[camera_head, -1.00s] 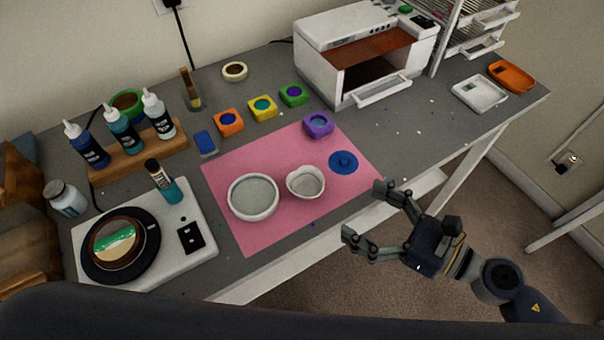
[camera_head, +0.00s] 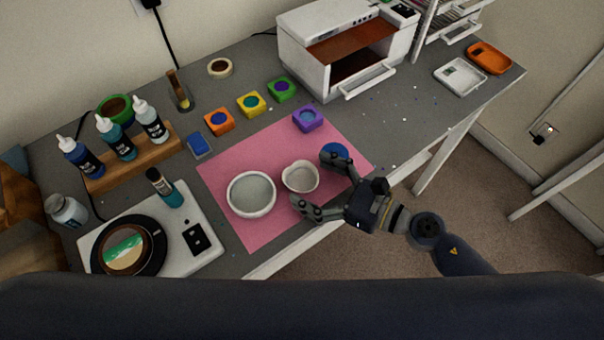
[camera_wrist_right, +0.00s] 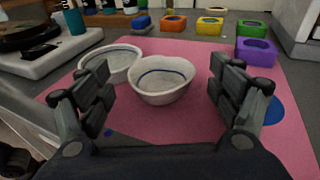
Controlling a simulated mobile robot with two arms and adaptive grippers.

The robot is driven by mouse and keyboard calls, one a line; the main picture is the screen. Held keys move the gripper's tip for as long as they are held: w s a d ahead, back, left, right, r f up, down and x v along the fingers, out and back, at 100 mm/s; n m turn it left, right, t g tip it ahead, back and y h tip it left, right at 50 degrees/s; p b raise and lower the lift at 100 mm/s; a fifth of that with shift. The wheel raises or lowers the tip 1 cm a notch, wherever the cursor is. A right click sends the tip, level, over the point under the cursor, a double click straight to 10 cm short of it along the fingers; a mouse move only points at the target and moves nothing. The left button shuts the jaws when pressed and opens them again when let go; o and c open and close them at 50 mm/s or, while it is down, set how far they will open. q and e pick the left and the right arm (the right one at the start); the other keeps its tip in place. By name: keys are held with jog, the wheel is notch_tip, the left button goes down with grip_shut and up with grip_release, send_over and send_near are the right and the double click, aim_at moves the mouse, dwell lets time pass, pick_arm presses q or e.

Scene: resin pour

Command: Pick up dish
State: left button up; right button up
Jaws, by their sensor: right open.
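Two white dishes are on the pink mat (camera_head: 262,232). The larger round dish (camera_head: 251,194) is on the left, and the smaller dish (camera_head: 300,177) with a pinched, uneven rim is just right of it. My right gripper (camera_head: 318,182) is open and empty at the mat's right front side, its fingers pointing at the smaller dish. In the right wrist view the smaller dish (camera_wrist_right: 162,82) shows between and beyond the spread fingers, and the larger dish (camera_wrist_right: 112,62) is behind the left finger. My left gripper is not in view.
A blue disc (camera_head: 335,151) lies partly hidden behind the right gripper. A purple block (camera_head: 308,119) stands at the mat's back edge. A turntable on a white base (camera_head: 185,258) is at left, bottles in a wooden rack (camera_head: 134,158) behind. A white oven-like machine (camera_head: 345,50) stands at the back.

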aim_at(288, 170)
jog(key=x, duration=0.3)
jog(key=shift+a+p, duration=0.15)
jog(key=shift+p, duration=0.25)
jog(key=c, duration=1.2)
jog(key=shift+c, duration=0.2)
